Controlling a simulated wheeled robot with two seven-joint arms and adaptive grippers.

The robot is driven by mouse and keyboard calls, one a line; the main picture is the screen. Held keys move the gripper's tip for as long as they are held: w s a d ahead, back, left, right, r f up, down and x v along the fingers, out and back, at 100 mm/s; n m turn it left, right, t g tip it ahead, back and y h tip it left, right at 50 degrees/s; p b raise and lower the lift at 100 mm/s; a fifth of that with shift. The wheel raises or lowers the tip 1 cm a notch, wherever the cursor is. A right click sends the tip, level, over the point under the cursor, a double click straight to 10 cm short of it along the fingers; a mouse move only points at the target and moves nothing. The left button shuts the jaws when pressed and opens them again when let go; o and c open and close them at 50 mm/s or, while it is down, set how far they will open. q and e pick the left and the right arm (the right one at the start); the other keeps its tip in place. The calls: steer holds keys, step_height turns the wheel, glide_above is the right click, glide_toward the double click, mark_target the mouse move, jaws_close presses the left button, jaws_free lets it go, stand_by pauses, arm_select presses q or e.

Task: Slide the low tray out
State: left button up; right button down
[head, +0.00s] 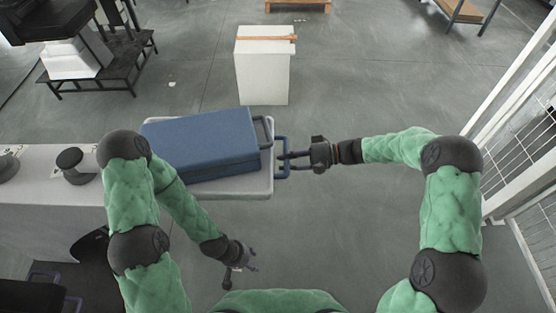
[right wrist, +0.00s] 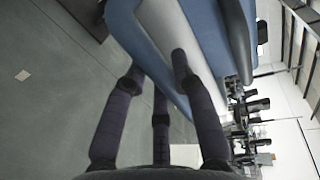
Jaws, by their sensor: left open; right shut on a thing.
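The low tray (head: 258,187) is pale grey-white with a rounded corner and a dark blue handle (head: 281,146) on its right side. A blue box (head: 205,143) with its own dark handle lies on it and hides most of its surface. My right gripper (head: 286,158) is shut on the tray's handle, reaching it from the right. In the right wrist view, my right gripper's dark fingers (right wrist: 160,95) are at the tray's pale edge (right wrist: 166,30), with the blue box beyond. My left gripper (head: 238,272) is open and empty, low in the head view and apart from the tray.
A long pale counter (head: 45,200) with dark round knobs (head: 70,160) lies at the left. A white block (head: 262,75) with a wooden strip stands beyond the tray. A white mesh fence (head: 520,150) is at the right. Floor between tray and fence is clear.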

steer(key=f+b+v, duration=0.1)
steer(key=f+v, duration=0.1)
steer(key=v, duration=1)
steer(key=shift+d+f, duration=0.25)
steer(key=shift+f, duration=0.05)
steer(key=c, duration=1)
jaws_free()
steer(key=shift+a, duration=0.1)
steer(key=v, duration=1.2)
